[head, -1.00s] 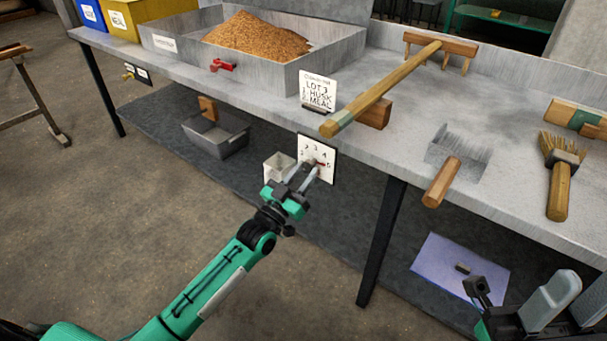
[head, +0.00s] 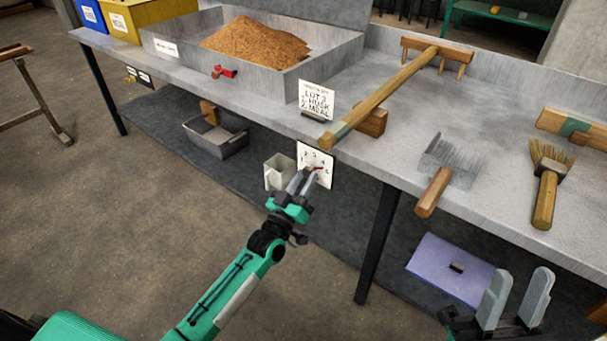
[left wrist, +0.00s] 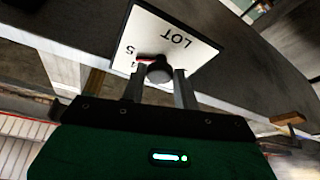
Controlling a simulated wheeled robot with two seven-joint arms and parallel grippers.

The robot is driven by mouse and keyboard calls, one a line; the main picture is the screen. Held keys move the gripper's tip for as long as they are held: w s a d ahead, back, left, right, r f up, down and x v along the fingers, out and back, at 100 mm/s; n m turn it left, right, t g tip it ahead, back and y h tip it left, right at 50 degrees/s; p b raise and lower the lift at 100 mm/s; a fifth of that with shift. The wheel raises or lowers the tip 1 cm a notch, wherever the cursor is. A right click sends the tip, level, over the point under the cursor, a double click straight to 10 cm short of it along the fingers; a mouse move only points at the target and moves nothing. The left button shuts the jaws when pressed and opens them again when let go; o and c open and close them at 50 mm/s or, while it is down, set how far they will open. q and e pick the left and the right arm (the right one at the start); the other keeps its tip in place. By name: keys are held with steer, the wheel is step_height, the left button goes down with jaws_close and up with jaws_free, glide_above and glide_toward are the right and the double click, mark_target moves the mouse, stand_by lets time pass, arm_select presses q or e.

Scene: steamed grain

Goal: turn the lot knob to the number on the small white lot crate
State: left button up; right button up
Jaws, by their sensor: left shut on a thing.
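The white lot plate (head: 328,182) with printed numbers hangs on the table's front edge. In the left wrist view the plate (left wrist: 203,50) shows LOT and a 5 upside down. The round grey knob (left wrist: 159,72) has a red pointer (left wrist: 148,57) directed towards the 5 side; its exact number is unclear. My left gripper (head: 312,173) is shut on the knob, one finger on each side. A small white open box (head: 277,172), possibly the lot crate, sits left of the plate; I read no number on it. My right gripper (head: 515,297) is open and empty at lower right.
A white card (head: 317,99) on the table appears to read LOT 3 HUSK MEAL. A grain tray (head: 290,75), rake (head: 385,95), wire-toothed tool (head: 435,190) and brush (head: 546,190) lie on top. A grey bin (head: 222,140) stands on the lower shelf.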

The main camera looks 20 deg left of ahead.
arm_select(q)
steer(key=n+p, duration=0.1)
steer(key=n+y+p, duration=0.1)
steer(key=n, duration=0.1)
steer(key=shift+d+r, duration=0.1)
steer(key=shift+r, duration=0.1)
steer(key=n+y+p, duration=0.1)
steer(key=n+p, duration=0.1)
steer(key=shift+n+y, duration=0.4)
steer(key=shift+f+p, duration=0.1)
steer(key=shift+p, duration=0.2)
arm_select(e)
steer(key=w+a+f+g+h, duration=0.1)
steer(key=a+f+g, duration=0.2)
steer(key=f+g, duration=0.4)
steer(key=w+a+f+g+h, duration=0.1)
steer(key=w+a+f+g, duration=0.1)
steer(key=a+f+g, duration=0.2)
steer(key=shift+w+f+m+g, duration=0.3)
steer(key=shift+f+g, duration=1.4)
steer(key=shift+f, duration=2.5)
arm_select(q)
steer(key=o, duration=1)
steer(key=shift+c, duration=0.2)
steer(key=shift+s, duration=0.15)
